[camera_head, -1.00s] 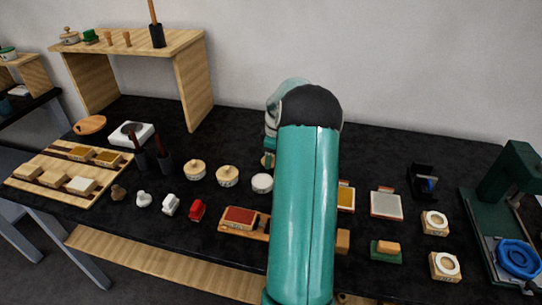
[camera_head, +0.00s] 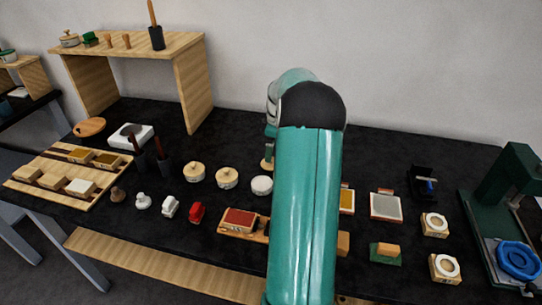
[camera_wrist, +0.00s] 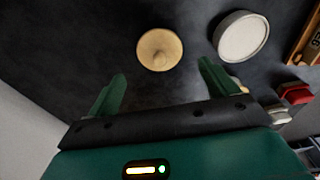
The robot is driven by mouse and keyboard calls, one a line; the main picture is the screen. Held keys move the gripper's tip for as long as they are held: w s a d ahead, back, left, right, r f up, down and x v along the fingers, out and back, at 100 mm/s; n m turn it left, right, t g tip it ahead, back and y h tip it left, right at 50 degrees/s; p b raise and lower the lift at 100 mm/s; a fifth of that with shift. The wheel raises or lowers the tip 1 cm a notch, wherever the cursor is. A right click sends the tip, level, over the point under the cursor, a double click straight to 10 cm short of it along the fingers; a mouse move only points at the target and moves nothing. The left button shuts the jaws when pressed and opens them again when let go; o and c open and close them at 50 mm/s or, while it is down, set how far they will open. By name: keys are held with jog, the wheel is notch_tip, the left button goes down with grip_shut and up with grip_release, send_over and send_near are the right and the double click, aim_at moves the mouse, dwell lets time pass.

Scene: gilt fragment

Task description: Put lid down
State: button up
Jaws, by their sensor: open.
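A round pale wooden lid (camera_wrist: 159,50) with a small knob lies on the black tabletop in the wrist view, knob towards me. My gripper (camera_wrist: 163,70) is open and empty, its two green fingers apart on either side of the lid's lower edge in the picture and clear of it. A white round open pot (camera_wrist: 241,37) stands right of the lid, uncovered. My arm hides most of the gripper there.
Two wooden-lidded pots (camera_head: 227,178) stand left of the white pot. A red stamp-like piece (camera_head: 197,211) and a red pad in a wooden tray (camera_head: 240,219) are nearer. A wooden shelf (camera_head: 195,85) stands at the back left. Dark tabletop lies bare around the lid.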

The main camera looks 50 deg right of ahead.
notch_tip(320, 180, up, 7)
jog(key=w+a+r+m+h, duration=0.1)
jog(key=a+r, duration=0.3)
jog(key=a, duration=0.6)
jog(key=a+r+t, duration=0.1)
jog(key=a+r, duration=0.2)
jog(key=a, duration=0.6)
jog(key=w+a+r+m+h, duration=0.1)
jog(key=a+r, duration=0.3)
jog(key=a, duration=0.6)
jog(key=s+a+f+m+t, duration=0.1)
jog(key=s+a, duration=0.6)
jog(key=a, duration=0.3)
jog(key=s+a+f+m+t+y, duration=0.1)
jog(key=s+a+t, duration=0.1)
jog(key=s+a, duration=0.6)
jog(key=shift+s+a+m, duration=0.25)
jog(key=shift+a+m, duration=0.05)
jog(key=shift+a, duration=0.7)
jog(key=shift+f, duration=0.1)
